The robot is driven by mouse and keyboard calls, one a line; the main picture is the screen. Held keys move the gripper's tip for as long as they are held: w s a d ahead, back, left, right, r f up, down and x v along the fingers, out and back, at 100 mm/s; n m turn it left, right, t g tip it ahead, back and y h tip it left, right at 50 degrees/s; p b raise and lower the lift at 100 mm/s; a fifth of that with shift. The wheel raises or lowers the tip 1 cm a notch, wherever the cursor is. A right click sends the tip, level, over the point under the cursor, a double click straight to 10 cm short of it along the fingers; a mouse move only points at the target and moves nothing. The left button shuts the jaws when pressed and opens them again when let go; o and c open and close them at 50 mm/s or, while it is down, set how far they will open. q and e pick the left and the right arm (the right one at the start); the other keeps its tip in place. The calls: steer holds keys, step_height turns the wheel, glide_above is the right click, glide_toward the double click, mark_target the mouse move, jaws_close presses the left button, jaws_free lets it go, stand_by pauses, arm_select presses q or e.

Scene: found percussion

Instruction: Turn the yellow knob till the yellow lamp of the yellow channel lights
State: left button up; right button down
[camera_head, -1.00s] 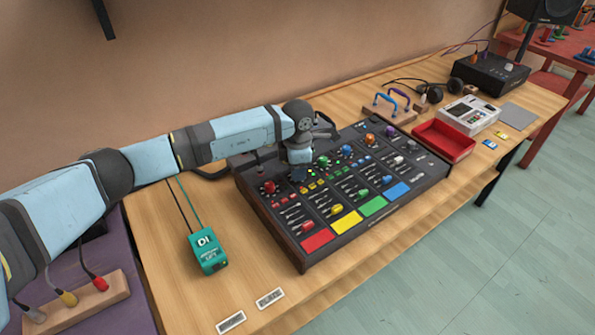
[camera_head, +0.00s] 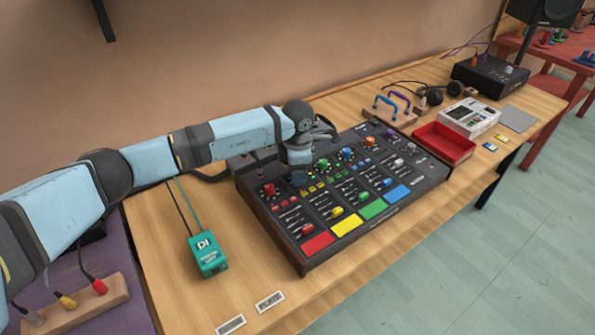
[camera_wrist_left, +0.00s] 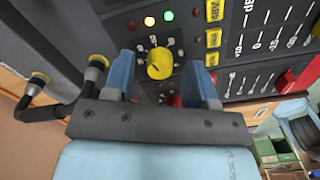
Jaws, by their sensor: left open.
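The yellow knob (camera_wrist_left: 160,64) has a dark pointer line and sits between the two blue fingertips of my left gripper (camera_wrist_left: 164,78) in the left wrist view. The jaws are open, with a visible gap on each side of the knob. Above the knob is a row of small lamps: a pale yellow lamp (camera_wrist_left: 149,21) that looks bright, a bright green lamp (camera_wrist_left: 168,15) and a dim red one. In the head view my left gripper (camera_head: 300,178) points down over the mixer (camera_head: 290,240) and hides the yellow knob. The yellow pad (camera_head: 346,224) marks the yellow channel. My right gripper is not in view.
The red knob (camera_head: 269,190) and green knob (camera_head: 323,163) stand close on either side. A teal DI box (camera_head: 207,256) is left of the mixer. A red tray (camera_head: 445,145) is to its right. Bare table (camera_head: 165,240) shows at the left.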

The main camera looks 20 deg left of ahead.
arm_select(q)
step_height(320, 180, up, 13)
steer(key=shift+r, duration=0.2)
steer(key=shift+r, duration=0.1)
stand_by(0.4)
